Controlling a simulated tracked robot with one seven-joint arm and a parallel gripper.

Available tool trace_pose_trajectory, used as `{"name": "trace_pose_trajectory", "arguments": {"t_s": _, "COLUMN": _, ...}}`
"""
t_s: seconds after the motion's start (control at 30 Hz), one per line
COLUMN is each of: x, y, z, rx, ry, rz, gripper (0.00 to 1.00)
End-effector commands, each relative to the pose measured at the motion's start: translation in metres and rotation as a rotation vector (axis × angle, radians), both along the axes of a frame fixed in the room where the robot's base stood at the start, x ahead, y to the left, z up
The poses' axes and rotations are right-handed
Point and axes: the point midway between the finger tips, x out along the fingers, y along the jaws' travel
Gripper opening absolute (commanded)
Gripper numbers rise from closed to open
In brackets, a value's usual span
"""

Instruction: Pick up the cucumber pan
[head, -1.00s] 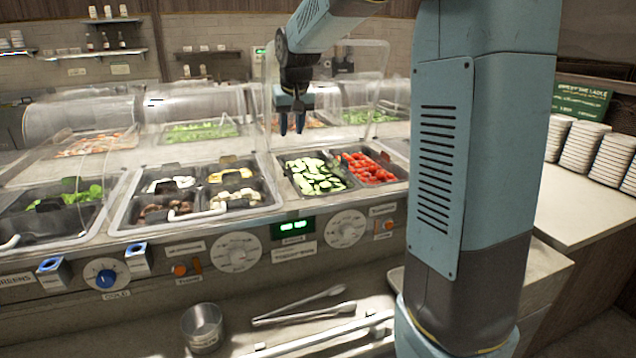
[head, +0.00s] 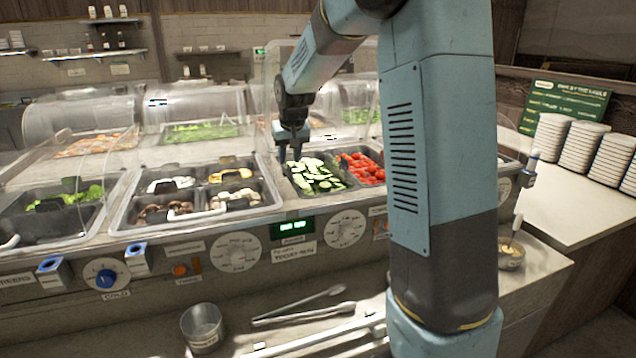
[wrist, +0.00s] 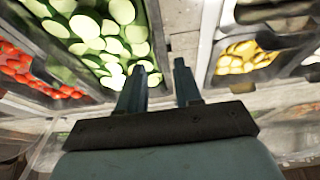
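The cucumber pan (head: 343,188) is a dark rectangular pan of sliced cucumbers (head: 313,175) in the counter, just left of the tomato pan. My gripper (head: 290,160) points down above the left side of the cucumber pan in the head view. In the wrist view the two fingers of my gripper (wrist: 160,85) are apart with nothing visible between them. The left finger overlaps the edge of the cucumber slices (wrist: 105,35), and the right finger is over the light divider beside the pan. I cannot tell whether a finger touches the pan.
The tomato pan (head: 361,168) adjoins on the right. A group of pans with mushrooms (head: 165,212) and yellow pieces lies to the left. Clear guards stand behind. Tongs (head: 300,307) and a metal cup (head: 203,328) lie on the lower ledge. White plates (head: 583,145) are stacked at right.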

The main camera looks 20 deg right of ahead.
Motion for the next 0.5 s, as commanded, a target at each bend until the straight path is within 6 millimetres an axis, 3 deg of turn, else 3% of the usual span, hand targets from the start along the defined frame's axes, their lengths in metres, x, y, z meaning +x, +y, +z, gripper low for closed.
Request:
{"name": "trace_pose_trajectory", "arguments": {"t_s": 0.23, "x": 0.011, "y": -0.003, "z": -0.032, "rx": 0.0, "ry": 0.002, "rz": 0.0, "gripper": 0.34}}
{"name": "trace_pose_trajectory", "arguments": {"t_s": 0.5, "x": 0.013, "y": -0.003, "z": -0.035, "rx": 0.0, "ry": 0.0, "rz": 0.0, "gripper": 0.34}}
